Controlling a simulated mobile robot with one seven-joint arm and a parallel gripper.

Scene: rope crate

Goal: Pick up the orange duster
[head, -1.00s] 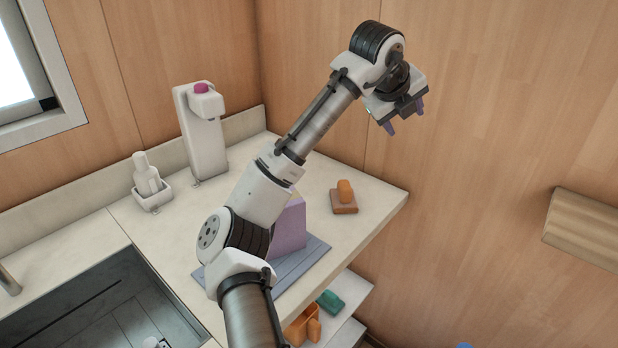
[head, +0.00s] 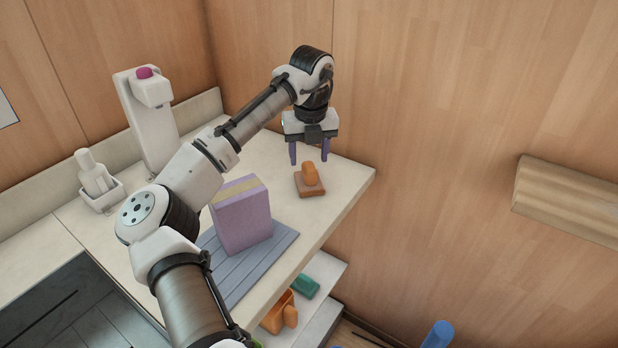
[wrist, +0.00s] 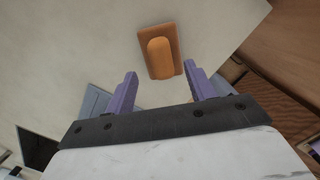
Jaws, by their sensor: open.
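The orange duster (head: 309,173) lies on the pale counter near its right end. It has a brown-orange flat base with a rounded orange grip on top. In the wrist view the duster (wrist: 160,52) shows at the top middle, beyond the fingertips and roughly between their lines. My gripper (head: 309,161) has purple fingers pointing down and is above the duster in the head view. In the wrist view my gripper (wrist: 160,78) is open, with nothing between its fingers.
A purple box (head: 241,218) stands on a grey-blue ribbed mat (head: 283,236) left of the duster. A white dispenser (head: 147,120) and a bottle in a holder (head: 97,180) stand at the back left. A lower shelf holds a green block (head: 305,286). A wooden wall shelf (head: 570,203) is at right.

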